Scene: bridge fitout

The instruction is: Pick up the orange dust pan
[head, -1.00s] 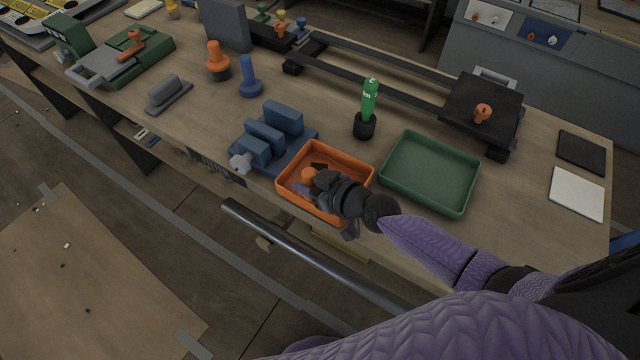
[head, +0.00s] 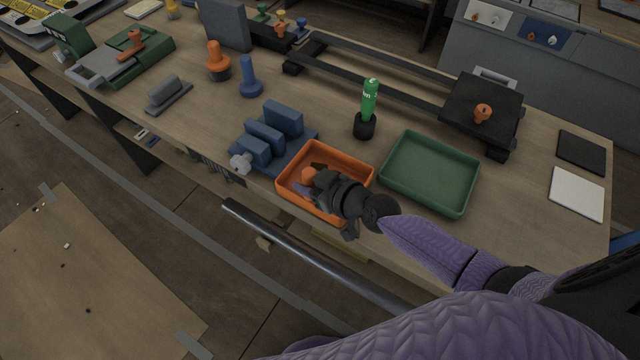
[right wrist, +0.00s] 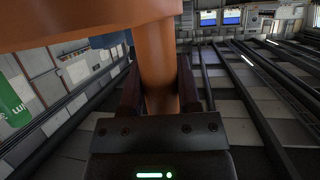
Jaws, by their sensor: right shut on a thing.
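An orange open tray (head: 345,155) stands near the front edge of the workbench. My right gripper (head: 308,188) is over the tray, fingers down at its left part, and its wrist hides part of the tray. The gripper is shut on an orange piece with a rounded top (head: 307,174). In the right wrist view, the orange post (right wrist: 158,75) of this piece stands between the two fingers (right wrist: 160,92) and widens above them. I cannot tell what its hidden lower part is, or whether it is the dust pan. My left gripper is not in view.
A green tray (head: 430,178) stands right of the orange one. A green bottle (head: 370,98) stands in a black holder behind. Orange (head: 216,62) and blue (head: 249,80) knobbed pieces stand farther back.

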